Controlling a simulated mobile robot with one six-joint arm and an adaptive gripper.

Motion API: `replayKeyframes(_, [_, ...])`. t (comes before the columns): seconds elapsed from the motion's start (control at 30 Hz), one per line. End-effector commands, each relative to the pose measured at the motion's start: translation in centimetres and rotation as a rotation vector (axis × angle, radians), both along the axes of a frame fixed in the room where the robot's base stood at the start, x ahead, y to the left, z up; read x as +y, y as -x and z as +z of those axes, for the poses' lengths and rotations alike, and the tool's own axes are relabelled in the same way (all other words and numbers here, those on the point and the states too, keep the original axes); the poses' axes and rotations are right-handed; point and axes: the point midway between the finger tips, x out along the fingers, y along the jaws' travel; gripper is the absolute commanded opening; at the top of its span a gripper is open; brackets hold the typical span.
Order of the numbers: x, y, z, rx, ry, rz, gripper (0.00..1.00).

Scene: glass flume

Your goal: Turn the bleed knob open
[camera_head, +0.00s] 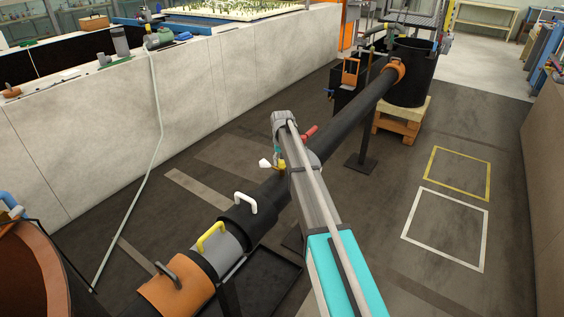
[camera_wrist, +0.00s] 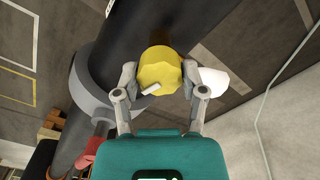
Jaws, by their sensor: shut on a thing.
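The yellow bleed knob (camera_wrist: 160,66) sits on the side of the black pipe (camera_wrist: 150,22) in the wrist view, with a small pale pointer mark on its near face. My gripper (camera_wrist: 160,78) has one finger on each side of the knob and is shut on it. In the head view only a little of the yellow knob (camera_head: 281,165) shows beside my arm, and the gripper's fingers are mostly hidden. A white piece (camera_wrist: 213,80) stands right of the knob, partly behind the right finger.
A grey collar (camera_wrist: 92,88) rings the pipe, and a red handle (camera_wrist: 89,150) is close to my gripper at lower left. White (camera_head: 240,201) and yellow (camera_head: 212,238) handles stand on the nearer pipe. A pale wall (camera_head: 180,90) runs along the left; the floor at right is clear.

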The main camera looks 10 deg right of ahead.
Motion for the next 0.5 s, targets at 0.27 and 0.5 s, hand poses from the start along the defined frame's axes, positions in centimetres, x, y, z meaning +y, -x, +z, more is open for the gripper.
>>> replayKeyframes(0.27, [-0.05,0.18,-0.03,0.003,0.001,0.201,0.07])
replayKeyframes(0.5, [-0.06,0.20,-0.03,0.003,0.001,0.289,0.06])
